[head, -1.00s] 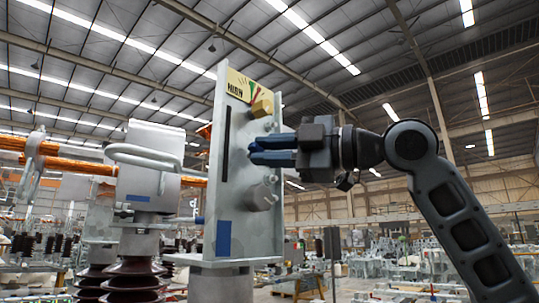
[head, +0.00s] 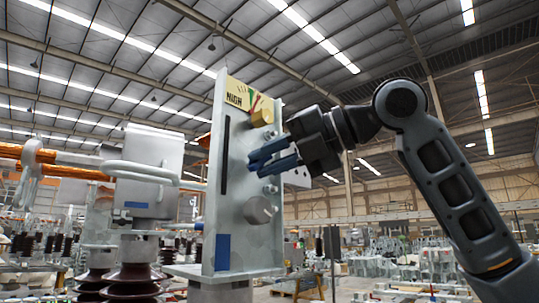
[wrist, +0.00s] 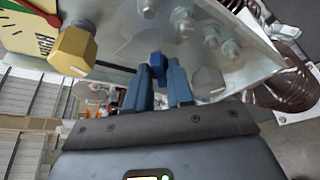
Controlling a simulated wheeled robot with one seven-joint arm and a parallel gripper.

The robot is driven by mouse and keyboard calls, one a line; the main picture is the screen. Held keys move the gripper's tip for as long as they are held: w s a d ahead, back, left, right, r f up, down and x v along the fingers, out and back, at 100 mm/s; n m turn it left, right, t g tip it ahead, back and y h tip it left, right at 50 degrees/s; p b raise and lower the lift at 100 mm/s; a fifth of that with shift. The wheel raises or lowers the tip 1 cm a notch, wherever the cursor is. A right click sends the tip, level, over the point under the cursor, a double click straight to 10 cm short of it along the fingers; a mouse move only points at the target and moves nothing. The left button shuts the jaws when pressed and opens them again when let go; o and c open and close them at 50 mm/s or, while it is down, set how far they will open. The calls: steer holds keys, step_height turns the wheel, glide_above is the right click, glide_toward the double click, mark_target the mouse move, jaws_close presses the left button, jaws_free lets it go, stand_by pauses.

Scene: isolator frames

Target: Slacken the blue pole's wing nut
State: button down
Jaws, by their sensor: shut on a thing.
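The blue wing nut (wrist: 157,59) shows in the wrist view on the grey metal plate (wrist: 118,73). My gripper (wrist: 158,72) has its two blue fingers on either side of the nut's lower part and is shut on it. In the head view my gripper (head: 260,160) reaches from the right to the upright plate (head: 236,185), its fingers slanting down to the left. There the fingers hide the wing nut. A blue label (head: 222,252) marks the plate's lower left.
A yellow knob (head: 262,117) sits above my fingers below a coloured dial (head: 239,93). A round grey knob (head: 261,210) sits below them. Several bolts (wrist: 211,37) stand out of the plate in the wrist view. An insulator (head: 133,285) stands left.

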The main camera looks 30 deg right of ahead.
steer(key=n+h+p, duration=0.1)
steer(key=n+h, duration=0.1)
steer(key=n, duration=0.1)
stand_by(0.4)
steer(key=shift+a+n+h, duration=0.1)
steer(key=shift+n+h, duration=0.2)
steer(key=c, duration=1)
jaws_free()
steer(key=shift+b+v, duration=0.6)
steer(key=shift+v, duration=3.35)
